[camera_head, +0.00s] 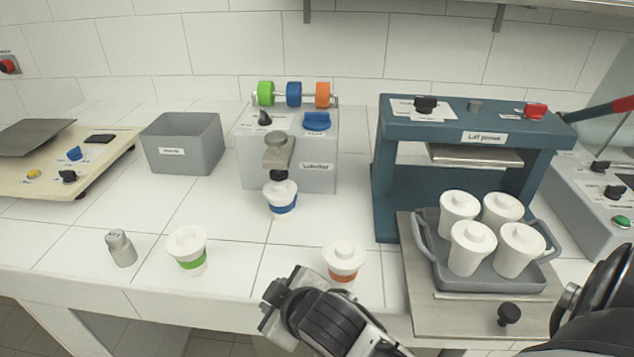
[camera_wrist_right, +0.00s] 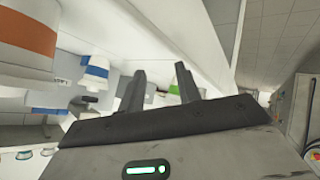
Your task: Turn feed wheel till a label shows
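The grey labeller (camera_head: 315,165) stands at the back centre. On its top are a dark knob (camera_head: 264,118) and a blue knob (camera_head: 317,121), perhaps the feed wheel, with a small tag at its front. Green, blue (camera_head: 294,93) and orange (camera_head: 322,95) rolls sit on a bar behind. A white cup with a blue band (camera_head: 281,197) stands below the labeller's grey head (camera_head: 278,153). I cannot make out a loose label there. My right gripper (camera_head: 270,305) is low at the front, apart from the labeller; its fingers are open and empty in the wrist view (camera_wrist_right: 160,82). My left gripper is out of view.
An orange-banded cup (camera_head: 344,261) stands close beside my right gripper. A green-banded cup (camera_head: 188,249) and a grey shaker (camera_head: 121,248) are further left. A grey bin (camera_head: 183,143) is left of the labeller; a blue lid press (camera_head: 387,180) and a tray (camera_head: 422,240) of cups are right.

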